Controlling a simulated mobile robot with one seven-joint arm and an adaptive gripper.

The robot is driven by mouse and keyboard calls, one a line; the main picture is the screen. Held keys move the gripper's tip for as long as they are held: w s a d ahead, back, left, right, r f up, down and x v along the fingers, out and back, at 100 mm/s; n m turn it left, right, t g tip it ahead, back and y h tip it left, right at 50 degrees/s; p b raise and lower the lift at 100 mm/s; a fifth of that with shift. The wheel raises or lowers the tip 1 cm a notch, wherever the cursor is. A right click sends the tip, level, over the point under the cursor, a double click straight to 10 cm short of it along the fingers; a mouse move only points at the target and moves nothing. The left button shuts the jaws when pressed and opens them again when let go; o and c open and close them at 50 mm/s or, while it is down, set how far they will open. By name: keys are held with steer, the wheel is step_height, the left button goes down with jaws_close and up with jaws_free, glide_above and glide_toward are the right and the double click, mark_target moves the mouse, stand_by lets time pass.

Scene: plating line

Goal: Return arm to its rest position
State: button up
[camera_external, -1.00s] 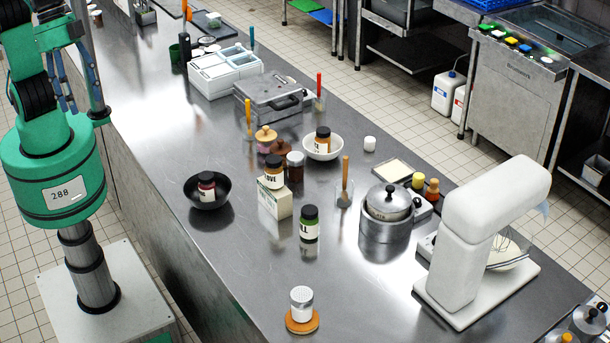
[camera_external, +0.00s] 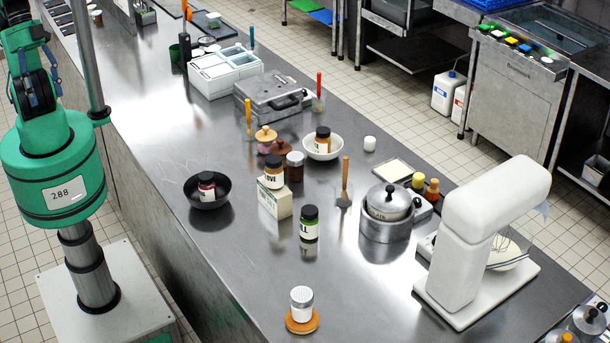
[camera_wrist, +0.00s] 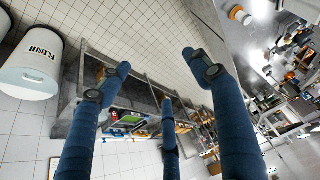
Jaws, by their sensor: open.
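My gripper (camera_wrist: 158,85) shows in the wrist view with its blue fingers spread wide and nothing between them. It is open and empty, away from the counter's objects. In the external view my green arm is folded up over its base at the left edge, beside the steel counter (camera_external: 250,262). My fingers are not clearly visible there.
The counter holds a black bowl with a jar (camera_external: 208,202), a white bowl (camera_external: 335,152), a shaker on a round board (camera_external: 301,327), a pot (camera_external: 387,227) and a white mixer (camera_external: 470,235). A flour bin (camera_wrist: 32,68) shows in the wrist view.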

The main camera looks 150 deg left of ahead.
steer(key=shift+s+f, duration=0.1)
steer(key=shift+f, duration=0.05)
step_height(320, 180, down, 13)
steer(key=b, duration=1.3)
stand_by(0.9)
